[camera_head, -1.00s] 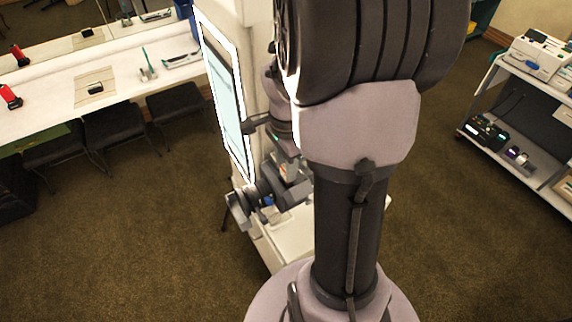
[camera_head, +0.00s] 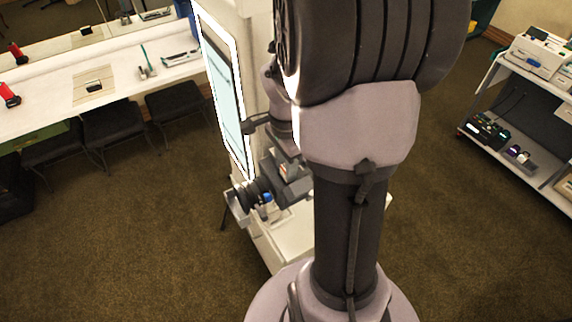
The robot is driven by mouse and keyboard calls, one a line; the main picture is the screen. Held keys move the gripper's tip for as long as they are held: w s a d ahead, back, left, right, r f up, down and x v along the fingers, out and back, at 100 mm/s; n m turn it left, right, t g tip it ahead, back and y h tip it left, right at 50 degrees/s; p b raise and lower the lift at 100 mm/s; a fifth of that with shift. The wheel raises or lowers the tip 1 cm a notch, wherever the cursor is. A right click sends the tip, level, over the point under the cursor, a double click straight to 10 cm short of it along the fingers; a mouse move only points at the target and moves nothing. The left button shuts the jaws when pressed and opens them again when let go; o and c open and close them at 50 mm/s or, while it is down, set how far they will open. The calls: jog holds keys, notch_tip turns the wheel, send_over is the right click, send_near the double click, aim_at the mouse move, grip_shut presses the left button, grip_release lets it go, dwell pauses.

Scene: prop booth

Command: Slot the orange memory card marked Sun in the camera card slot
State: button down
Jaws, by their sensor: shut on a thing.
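My gripper (camera_head: 287,162) hangs at the middle of the view, partly behind my own arm. It is shut on a small orange-red piece (camera_head: 287,170), which looks like the orange memory card; its Sun mark is too small to read. Just below is a dark grey device (camera_head: 293,186) with a round lens-like part to its left, apparently the camera, on a white stand. The card is at or just above the device's top. I cannot tell whether they touch, and the card slot is not discernible.
A bright upright screen panel (camera_head: 224,92) stands close left of my gripper. A small blue item (camera_head: 267,197) is by the lens. A white counter (camera_head: 120,85) with chairs is at the left, and a shelf cart (camera_head: 535,115) at the right. Brown carpet is clear between.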

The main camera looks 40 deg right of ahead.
jog(key=shift+f+b, duration=0.5)
jog(key=shift+f, duration=0.1)
jog(key=c, duration=0.9)
grip_release()
notch_tip(320, 180, up, 3)
jog(key=shift+s+r+p, duration=0.1)
jog(key=shift+p, duration=1.1)
jog(key=shift+w+r+p, duration=0.2)
jog(key=shift+r+p, duration=0.4)
jog(key=shift+r, duration=0.2)
jog(key=shift+s+r+p, duration=0.15)
jog(key=shift+r+p, duration=0.75)
jog(key=shift+r, duration=0.35)
